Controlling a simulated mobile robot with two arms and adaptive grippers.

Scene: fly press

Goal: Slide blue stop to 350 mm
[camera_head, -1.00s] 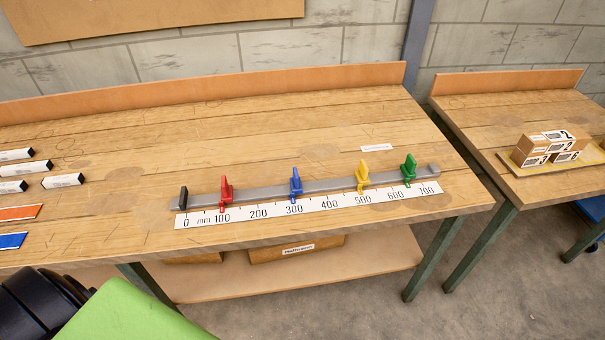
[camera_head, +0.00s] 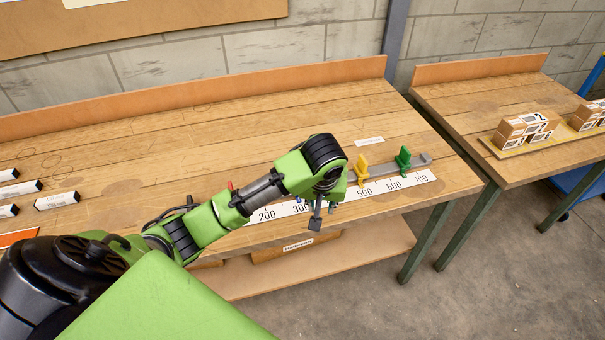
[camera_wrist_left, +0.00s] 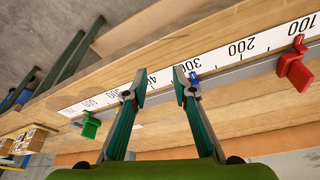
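The blue stop (camera_wrist_left: 194,78) sits on the grey rail close to the 300 mark of the scale (camera_wrist_left: 232,56), partly hidden by a finger of my left gripper. My left gripper (camera_wrist_left: 159,84) is open, with its fingertips apart over the rail and scale. One fingertip is right beside the blue stop; I cannot tell whether it touches. In the head view my left gripper (camera_head: 321,213) hangs over the front of the scale, and the arm covers most of the blue stop. My right gripper is not in view.
The yellow stop (camera_head: 361,170) and green stop (camera_head: 403,159) stand farther right on the rail (camera_head: 382,172). The red stop (camera_wrist_left: 294,68) is near 100. The bench behind the rail is mostly clear.

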